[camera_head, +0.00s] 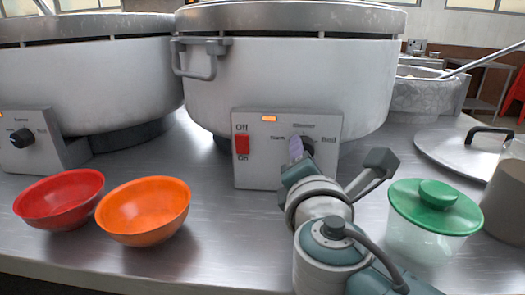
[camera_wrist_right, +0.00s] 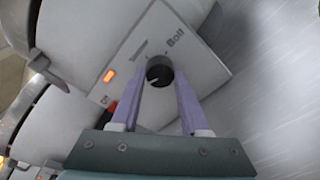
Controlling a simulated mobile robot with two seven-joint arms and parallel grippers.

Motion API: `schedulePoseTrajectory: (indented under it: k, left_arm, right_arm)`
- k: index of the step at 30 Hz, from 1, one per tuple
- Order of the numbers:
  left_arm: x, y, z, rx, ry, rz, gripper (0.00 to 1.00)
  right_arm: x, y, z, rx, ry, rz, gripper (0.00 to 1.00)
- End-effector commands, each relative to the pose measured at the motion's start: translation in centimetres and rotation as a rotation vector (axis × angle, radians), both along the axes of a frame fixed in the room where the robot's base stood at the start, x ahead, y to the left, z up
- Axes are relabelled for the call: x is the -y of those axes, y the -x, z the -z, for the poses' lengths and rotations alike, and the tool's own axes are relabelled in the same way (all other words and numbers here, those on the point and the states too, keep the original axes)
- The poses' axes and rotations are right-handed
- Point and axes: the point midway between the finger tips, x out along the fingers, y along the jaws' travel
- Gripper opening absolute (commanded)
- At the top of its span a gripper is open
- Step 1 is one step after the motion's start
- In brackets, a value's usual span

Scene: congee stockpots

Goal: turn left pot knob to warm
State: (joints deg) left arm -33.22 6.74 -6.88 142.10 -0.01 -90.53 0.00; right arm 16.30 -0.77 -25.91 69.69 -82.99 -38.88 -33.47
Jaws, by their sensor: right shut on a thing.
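Two large white pots with control boxes stand in the head view. The pot (camera_head: 80,85) at the left has a black knob (camera_head: 22,138) on its box, and no gripper is near it. The middle pot (camera_head: 290,85) has its own box (camera_head: 258,168) with a black knob (camera_head: 305,144). My right gripper (camera_head: 298,150) is at this middle knob. In the right wrist view, the purple fingers (camera_wrist_right: 158,95) are shut on the knob (camera_wrist_right: 160,70), one on each side. A light mark shows on the knob's lower part; its exact setting is unclear. My left gripper is not in view.
A red bowl (camera_head: 60,200) and an orange bowl (camera_head: 144,211) stand at the front left. A green-lidded container (camera_head: 432,220) is right of my right arm. A flat metal lid (camera_head: 462,152) lies behind it. A red switch (camera_head: 242,145) is left of the middle knob.

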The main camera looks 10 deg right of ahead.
Motion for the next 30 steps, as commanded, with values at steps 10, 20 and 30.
schedulePoseTrajectory:
  k: [10,20,30]
  left_arm:
    - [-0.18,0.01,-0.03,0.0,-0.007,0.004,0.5]
    - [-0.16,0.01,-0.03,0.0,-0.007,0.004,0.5]
    - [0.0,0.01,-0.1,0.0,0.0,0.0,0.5]
  right_arm:
    - [-0.02,-0.02,-0.05,-0.003,0.015,0.0,0.0]
    - [-0.01,0.0,-0.03,-0.003,0.014,0.0,0.66]
    - [-0.04,0.12,-0.03,-0.003,0.012,0.0,0.75]
